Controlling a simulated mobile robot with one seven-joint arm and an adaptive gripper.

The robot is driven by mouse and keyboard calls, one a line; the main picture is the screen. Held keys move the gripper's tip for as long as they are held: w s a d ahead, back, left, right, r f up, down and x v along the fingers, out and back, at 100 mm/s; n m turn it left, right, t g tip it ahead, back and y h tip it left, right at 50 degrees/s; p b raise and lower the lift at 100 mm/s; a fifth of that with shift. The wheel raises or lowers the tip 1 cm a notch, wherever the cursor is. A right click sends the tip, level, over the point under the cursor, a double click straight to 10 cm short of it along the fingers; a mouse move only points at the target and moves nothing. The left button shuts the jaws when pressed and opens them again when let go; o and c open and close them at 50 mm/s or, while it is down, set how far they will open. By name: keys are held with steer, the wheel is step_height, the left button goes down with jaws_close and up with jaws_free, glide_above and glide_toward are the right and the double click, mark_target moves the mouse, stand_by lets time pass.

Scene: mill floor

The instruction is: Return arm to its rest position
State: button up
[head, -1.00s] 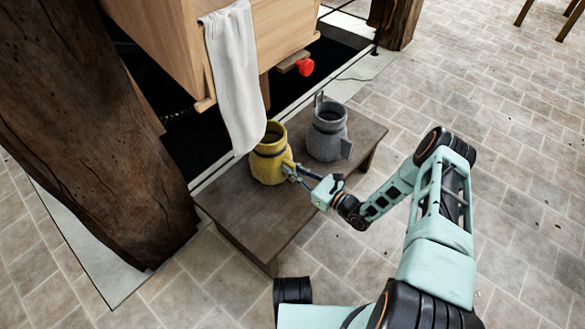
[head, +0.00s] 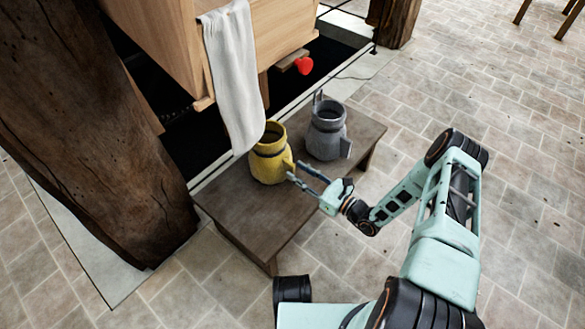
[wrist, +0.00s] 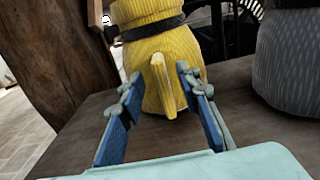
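My gripper (head: 306,174) is open and empty, just to the right of the yellow jug (head: 269,160) and apart from it in the head view. In the wrist view my gripper (wrist: 155,100) shows two blue fingers spread wide. The yellow jug (wrist: 165,50) stands upright ahead of them, its handle lined up between the fingertips. My arm reaches over from the lower right, bent at the elbow.
A grey jug (head: 326,136) stands upright behind the yellow one on a low wooden bench (head: 232,200). A white cloth (head: 233,75) hangs from a wooden box (head: 165,50). A thick wooden post (head: 90,130) rises at left. Tiled floor (head: 520,200) at right is open.

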steer(key=v, duration=0.8)
steer(key=shift+s+d, duration=0.2)
steer(key=shift+d, duration=0.05)
